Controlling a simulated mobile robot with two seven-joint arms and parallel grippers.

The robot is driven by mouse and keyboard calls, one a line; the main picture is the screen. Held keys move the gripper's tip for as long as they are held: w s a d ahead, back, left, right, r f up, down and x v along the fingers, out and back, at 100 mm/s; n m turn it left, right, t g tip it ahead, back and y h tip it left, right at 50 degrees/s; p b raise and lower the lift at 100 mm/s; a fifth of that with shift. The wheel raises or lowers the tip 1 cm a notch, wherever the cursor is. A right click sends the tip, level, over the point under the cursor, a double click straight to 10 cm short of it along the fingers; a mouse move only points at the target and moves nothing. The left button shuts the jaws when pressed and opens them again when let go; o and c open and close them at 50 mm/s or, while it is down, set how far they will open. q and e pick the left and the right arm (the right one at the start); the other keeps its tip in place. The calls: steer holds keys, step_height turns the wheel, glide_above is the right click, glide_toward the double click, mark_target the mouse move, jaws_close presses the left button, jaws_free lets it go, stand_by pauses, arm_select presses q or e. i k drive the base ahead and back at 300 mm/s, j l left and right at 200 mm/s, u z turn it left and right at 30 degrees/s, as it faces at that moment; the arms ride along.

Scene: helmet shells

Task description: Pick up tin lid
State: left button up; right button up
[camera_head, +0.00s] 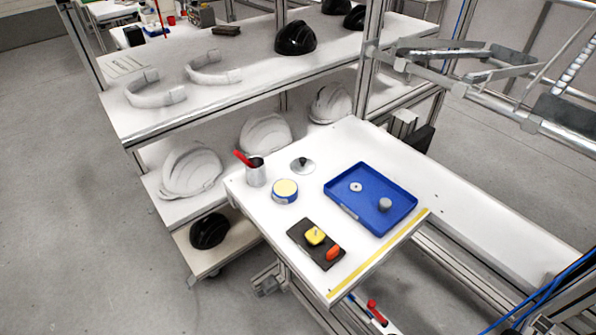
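A round silver disc with a dark knob-like spot in its middle (302,165) lies flat on the white workbench (250,208); it looks like a lid. A round blue tin (285,191) with a pale yellow top face stands just below and left of it. I cannot tell whether that yellow face is a lid or the tin's contents. The disc and the tin are apart. Neither of my grippers is in view.
A metal cup with a red-handled item (256,172) stands left of the tin. A blue tray (410,205) holds two small grey pieces. A dark mat (302,245) bears a yellow and an orange item. Helmet shells (192,172) fill shelves behind.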

mark_target(303, 166)
steer(key=i+j+z, duration=0.15)
steer(key=j, duration=0.25)
steer(key=i+j+z, duration=0.1)
steer(key=j, duration=0.3)
steer(key=i+j+z, duration=0.15)
steer(key=j, duration=0.25)
steer(key=i+j+z, duration=0.15)
steer(key=j, duration=0.25)
steer(key=k, duration=0.05)
